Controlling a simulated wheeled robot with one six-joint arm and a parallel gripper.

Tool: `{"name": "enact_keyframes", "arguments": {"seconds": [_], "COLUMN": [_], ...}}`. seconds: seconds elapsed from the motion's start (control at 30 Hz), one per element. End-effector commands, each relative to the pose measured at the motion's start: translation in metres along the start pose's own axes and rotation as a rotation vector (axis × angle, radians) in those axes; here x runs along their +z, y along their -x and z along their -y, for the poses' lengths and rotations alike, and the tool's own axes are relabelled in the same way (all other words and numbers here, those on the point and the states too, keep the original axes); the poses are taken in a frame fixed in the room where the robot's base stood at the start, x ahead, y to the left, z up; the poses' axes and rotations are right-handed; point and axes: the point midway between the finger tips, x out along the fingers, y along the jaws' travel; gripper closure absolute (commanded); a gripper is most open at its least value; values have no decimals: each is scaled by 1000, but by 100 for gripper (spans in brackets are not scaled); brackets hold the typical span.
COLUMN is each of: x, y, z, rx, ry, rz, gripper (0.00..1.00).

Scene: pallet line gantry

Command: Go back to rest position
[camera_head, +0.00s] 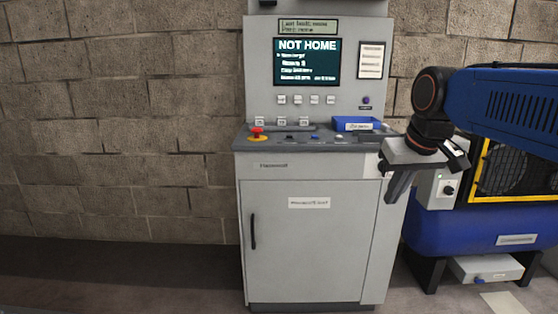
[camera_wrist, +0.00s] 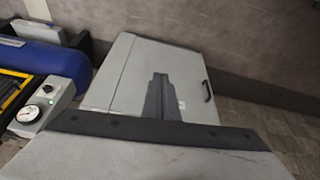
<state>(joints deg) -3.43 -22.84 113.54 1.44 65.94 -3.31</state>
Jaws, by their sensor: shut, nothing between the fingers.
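My gripper (camera_head: 391,196) is at the right of the head view, in front of the right edge of the grey control cabinet (camera_head: 281,248). Its fingers point down and slightly left, and they are together with nothing between them. In the wrist view my gripper (camera_wrist: 160,78) shows as a dark shape against the cabinet's grey side and door (camera_wrist: 130,66). The screen (camera_head: 307,62) on the cabinet reads "NOT HOME", with smaller lines below that are hard to read.
A red stop button (camera_head: 257,133), several small buttons and a blue tray (camera_head: 352,123) are on the cabinet's ledge. A blue tank machine (camera_head: 470,232) with a yellow-framed grille stands to the right, behind my arm. Bare floor and a block wall (camera_head: 120,130) lie to the left.

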Motion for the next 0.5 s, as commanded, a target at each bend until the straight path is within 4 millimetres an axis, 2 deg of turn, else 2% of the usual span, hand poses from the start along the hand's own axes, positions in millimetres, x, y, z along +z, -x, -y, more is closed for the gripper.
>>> {"name": "enact_keyframes", "arguments": {"seconds": [0.03,0.3,0.5], "x": [23,133,205], "y": [-5,-44,-77], "z": [-2,-7,-9], "rx": [4,25,39], "ry": [-9,-54,-81], "rz": [0,-3,-5], "gripper": [100,100,100]}}
